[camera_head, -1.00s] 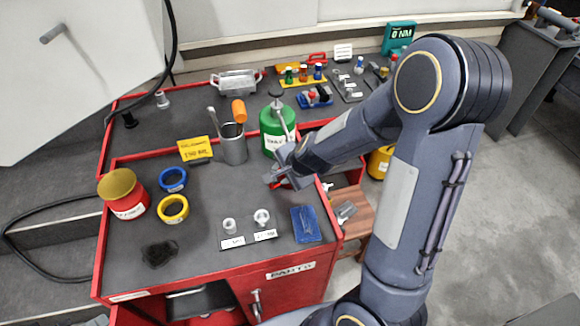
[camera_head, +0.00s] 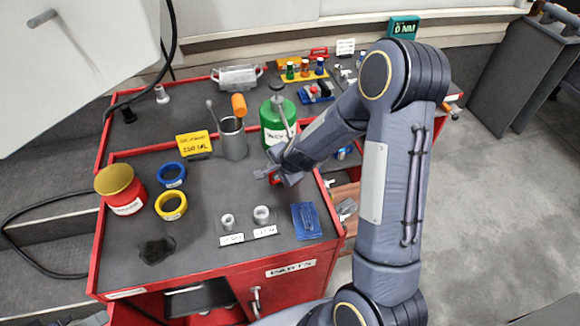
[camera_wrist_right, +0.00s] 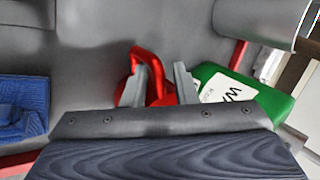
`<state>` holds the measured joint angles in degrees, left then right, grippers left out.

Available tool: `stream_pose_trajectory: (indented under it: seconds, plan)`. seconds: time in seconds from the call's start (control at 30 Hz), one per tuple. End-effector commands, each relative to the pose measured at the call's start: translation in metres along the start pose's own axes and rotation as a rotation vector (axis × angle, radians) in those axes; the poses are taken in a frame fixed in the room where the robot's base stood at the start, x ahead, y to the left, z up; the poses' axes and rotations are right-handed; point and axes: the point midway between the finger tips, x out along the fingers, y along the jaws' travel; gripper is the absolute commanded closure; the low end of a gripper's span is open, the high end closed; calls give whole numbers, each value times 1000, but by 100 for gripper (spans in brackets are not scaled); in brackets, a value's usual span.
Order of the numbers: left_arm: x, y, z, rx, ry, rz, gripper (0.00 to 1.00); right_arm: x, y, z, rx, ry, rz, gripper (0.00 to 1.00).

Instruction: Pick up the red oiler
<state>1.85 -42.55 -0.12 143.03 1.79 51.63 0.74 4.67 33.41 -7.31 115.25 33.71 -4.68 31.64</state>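The red oiler (camera_wrist_right: 160,98) shows in the right wrist view between and below my right gripper's two grey fingers. Its red loop (camera_wrist_right: 147,57) rises beside the left finger; the fingers and palm hide much of its body. My right gripper (camera_wrist_right: 160,82) is open, its fingers clearly apart. In the head view my right gripper (camera_head: 267,174) is low over the red cart's top, just in front of the green can (camera_head: 277,125). Only a little red of the oiler (camera_head: 275,181) shows there under the gripper. Whether a finger touches it, I cannot tell. My left gripper is not in view.
The green can (camera_wrist_right: 238,92) stands close to the right finger. A metal cup with tools (camera_head: 233,142) stands left of it. A blue pad (camera_head: 306,221), two small fittings, tape rolls and a red tin (camera_head: 124,203) are on the cart. The cart's middle is clear.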

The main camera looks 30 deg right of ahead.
Motion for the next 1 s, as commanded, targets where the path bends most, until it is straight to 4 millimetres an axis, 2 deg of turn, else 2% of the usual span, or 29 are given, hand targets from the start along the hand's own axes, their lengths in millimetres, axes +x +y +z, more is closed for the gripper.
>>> stream_pose_trajectory:
  seconds: [0.03,0.17,0.2,0.67,0.97,1.0]
  plan:
    - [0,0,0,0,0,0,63,0,0,0,0,0,0,81]
    - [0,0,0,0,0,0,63,0,0,0,0,0,0,98]
    - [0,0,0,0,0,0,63,0,0,0,0,0,0,100]
    - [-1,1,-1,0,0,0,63,-3,-3,0,-2,1,-2,100]
    - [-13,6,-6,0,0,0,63,-33,-24,1,-5,1,-5,100]
    - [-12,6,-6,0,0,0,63,-30,-24,8,-7,-3,-1,100]
